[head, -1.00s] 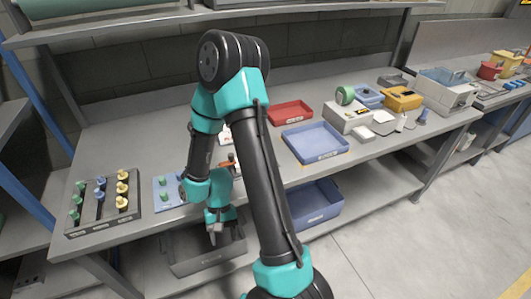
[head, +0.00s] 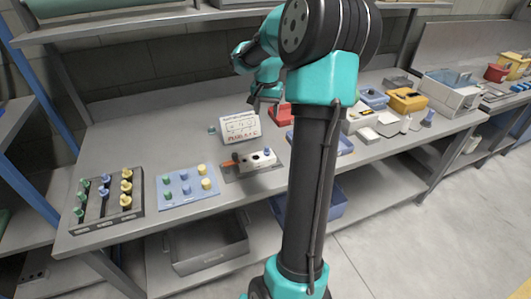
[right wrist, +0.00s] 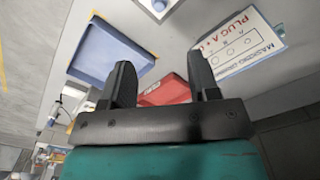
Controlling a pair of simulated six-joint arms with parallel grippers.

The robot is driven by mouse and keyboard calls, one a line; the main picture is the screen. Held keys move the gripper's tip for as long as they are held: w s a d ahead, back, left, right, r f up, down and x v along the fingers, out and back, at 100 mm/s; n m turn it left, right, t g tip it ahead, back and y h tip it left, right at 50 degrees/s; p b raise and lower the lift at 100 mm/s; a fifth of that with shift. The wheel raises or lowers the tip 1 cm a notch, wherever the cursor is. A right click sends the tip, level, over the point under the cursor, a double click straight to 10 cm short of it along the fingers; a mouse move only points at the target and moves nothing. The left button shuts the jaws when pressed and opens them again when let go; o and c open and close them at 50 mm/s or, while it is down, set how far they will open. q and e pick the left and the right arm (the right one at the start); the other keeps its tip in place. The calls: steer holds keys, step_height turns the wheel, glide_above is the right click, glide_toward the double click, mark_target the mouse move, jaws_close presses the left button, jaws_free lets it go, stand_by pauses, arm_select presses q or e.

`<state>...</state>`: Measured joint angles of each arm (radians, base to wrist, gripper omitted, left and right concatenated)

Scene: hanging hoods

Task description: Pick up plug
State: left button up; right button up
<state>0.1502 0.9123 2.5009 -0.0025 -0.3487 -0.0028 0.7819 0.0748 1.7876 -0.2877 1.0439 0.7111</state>
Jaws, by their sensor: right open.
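Plugs in green, blue and yellow stand in a black rack (head: 106,204) at the table's left end. More plugs stand on a light blue board (head: 188,190) beside it. A white block (head: 254,162) to the right of the board bears a blue plug (head: 267,152) and has an orange part at its left. My right gripper (head: 262,101) is raised over the rear of the table, partly hidden behind its own arm. Its two fingers (right wrist: 162,82) are apart in the right wrist view, with nothing between them. My left gripper is not in view.
A white masking diagram card (head: 240,127) stands behind the block. It also shows in the right wrist view (right wrist: 240,46). A grey bin (head: 208,246) sits below the table. The table's rear left is clear.

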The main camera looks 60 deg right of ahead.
mark_target(267, 147)
steer(key=shift+f, duration=0.2)
step_height(267, 147, down, 12)
stand_by(0.6)
steer(key=shift+f, duration=0.1)
steer(key=shift+s+f, duration=0.1)
steer(key=shift+f, duration=2.4)
steer(key=shift+c, duration=0.4)
steer(key=c, duration=0.8)
steer(key=shift+r, duration=0.1)
